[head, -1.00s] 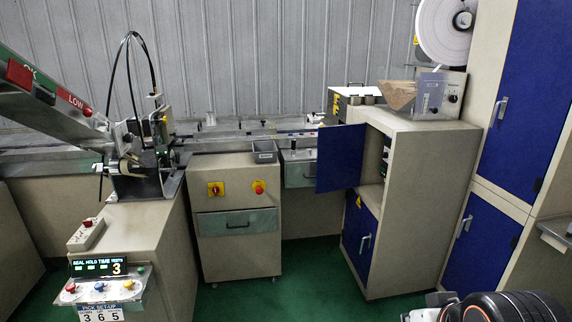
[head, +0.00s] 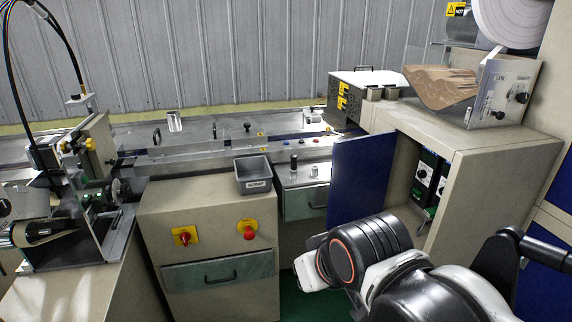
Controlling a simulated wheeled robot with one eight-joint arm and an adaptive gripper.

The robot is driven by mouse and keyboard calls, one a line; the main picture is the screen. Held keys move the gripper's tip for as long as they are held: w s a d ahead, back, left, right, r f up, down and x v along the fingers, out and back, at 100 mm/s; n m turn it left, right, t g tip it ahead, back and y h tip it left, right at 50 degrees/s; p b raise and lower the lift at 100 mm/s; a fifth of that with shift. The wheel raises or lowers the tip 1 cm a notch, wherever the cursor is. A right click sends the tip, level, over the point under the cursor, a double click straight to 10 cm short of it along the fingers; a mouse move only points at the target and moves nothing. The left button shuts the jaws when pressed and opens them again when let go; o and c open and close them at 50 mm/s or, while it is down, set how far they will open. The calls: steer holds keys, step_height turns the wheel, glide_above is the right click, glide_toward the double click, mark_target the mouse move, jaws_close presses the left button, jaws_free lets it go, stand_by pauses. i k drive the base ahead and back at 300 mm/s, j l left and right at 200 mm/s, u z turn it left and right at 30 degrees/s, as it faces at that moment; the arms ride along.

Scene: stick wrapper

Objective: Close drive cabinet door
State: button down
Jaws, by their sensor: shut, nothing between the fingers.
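The drive cabinet door (head: 358,178) is a blue panel standing open, swung out to the left from the far edge of the cabinet's opening. The beige drive cabinet (head: 497,163) stands at right, with its upper compartment exposed. Drive units (head: 426,177) with dials and green connectors show inside it. My arm crosses the lower right in front of the cabinet and covers the door's lower part. The fingers of my gripper cannot be made out; only arm links show.
A beige cabinet with a red knob (head: 184,237) and a grey bin (head: 253,176) stand left of the door. A narrow strip of green floor lies between the cabinets.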

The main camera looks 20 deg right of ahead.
mark_target(361, 166)
steer(key=i+j+u, duration=0.15)
steer(key=i+u, duration=0.15)
steer(key=i, duration=0.65)
steer(key=i+u, duration=0.3)
steer(key=i, duration=0.6)
steer(key=i+z, duration=0.1)
steer(key=z, duration=1.65)
